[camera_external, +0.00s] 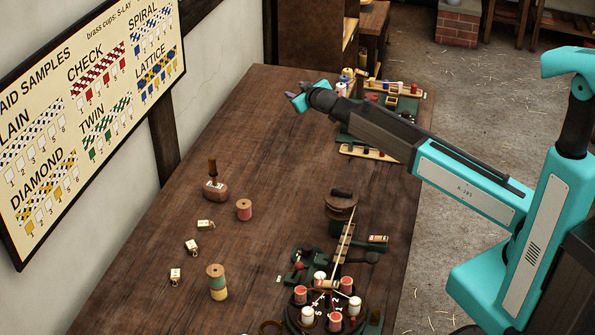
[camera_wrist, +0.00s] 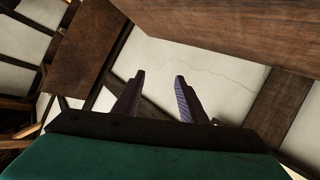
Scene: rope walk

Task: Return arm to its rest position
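My gripper (camera_external: 294,97) is at the end of my teal and grey arm, which reaches left from the right side over the back of the table. The gripper is above the tabletop and touches nothing that I can see. In the wrist view, its two dark ridged fingers (camera_wrist: 160,77) stand apart with nothing between them. That view looks toward the pale wall and dark timbers.
The wooden table (camera_external: 150,270) holds a braiding stand with several bobbins (camera_external: 335,300), spools (camera_external: 244,210), tagged blocks (camera_external: 191,246) and a wooden-handled tool (camera_external: 214,185). A rack of bobbins (camera_external: 395,95) stands at the far right. A sample board (camera_external: 90,105) hangs left. The table's middle is clear.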

